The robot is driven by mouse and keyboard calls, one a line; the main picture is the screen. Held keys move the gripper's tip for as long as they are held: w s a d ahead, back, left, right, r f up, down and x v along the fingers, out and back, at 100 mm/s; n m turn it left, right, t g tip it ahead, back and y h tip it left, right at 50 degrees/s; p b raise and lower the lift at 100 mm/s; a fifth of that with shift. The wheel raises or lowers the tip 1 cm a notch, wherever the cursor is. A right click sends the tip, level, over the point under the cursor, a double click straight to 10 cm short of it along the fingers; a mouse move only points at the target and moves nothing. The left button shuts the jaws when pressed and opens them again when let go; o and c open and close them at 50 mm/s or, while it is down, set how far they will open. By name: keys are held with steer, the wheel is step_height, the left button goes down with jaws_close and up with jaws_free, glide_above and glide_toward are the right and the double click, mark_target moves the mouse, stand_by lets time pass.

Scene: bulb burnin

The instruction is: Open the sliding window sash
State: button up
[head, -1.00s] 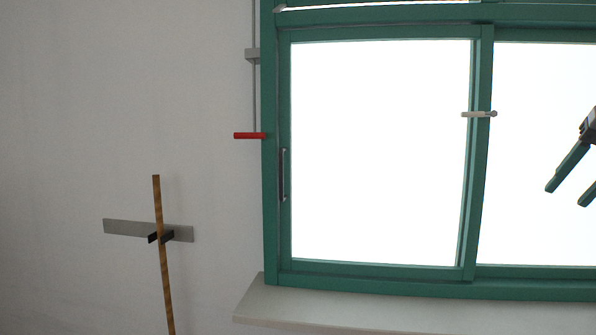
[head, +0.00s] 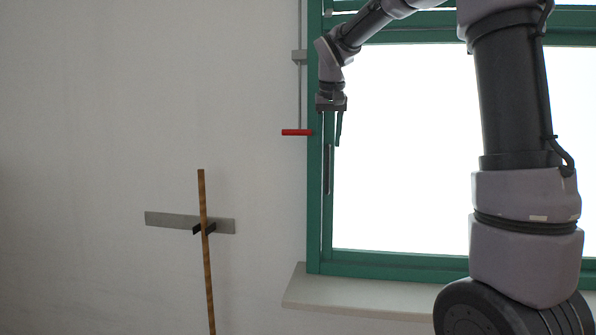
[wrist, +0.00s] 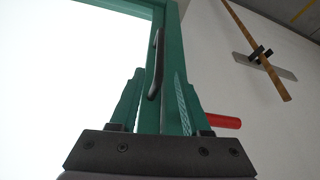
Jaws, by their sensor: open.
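The green-framed sliding window sash (head: 327,222) has a bright pane and a dark vertical pull handle (head: 328,170) on its left stile. In the wrist view the handle (wrist: 156,62) lies ahead of my gripper (wrist: 157,76), roughly between the two open fingers in the picture. I cannot tell whether either finger touches it. In the head view my gripper (head: 338,140) is near the upper end of the handle, with fingers pointing down. Nothing is held. My arm covers the right part of the window, so the catch there is hidden.
A red handle (head: 296,132) on a vertical rod sits just left of the window frame; it shows close to the right finger in the wrist view (wrist: 224,121). A wooden pole (head: 206,262) hangs in a wall bracket (head: 170,219). A sill (head: 350,298) juts out below.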

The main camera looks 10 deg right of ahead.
mark_target(327, 166)
steer(key=x, duration=1)
steer(key=shift+f, duration=0.25)
jaws_close()
stand_by(1.0)
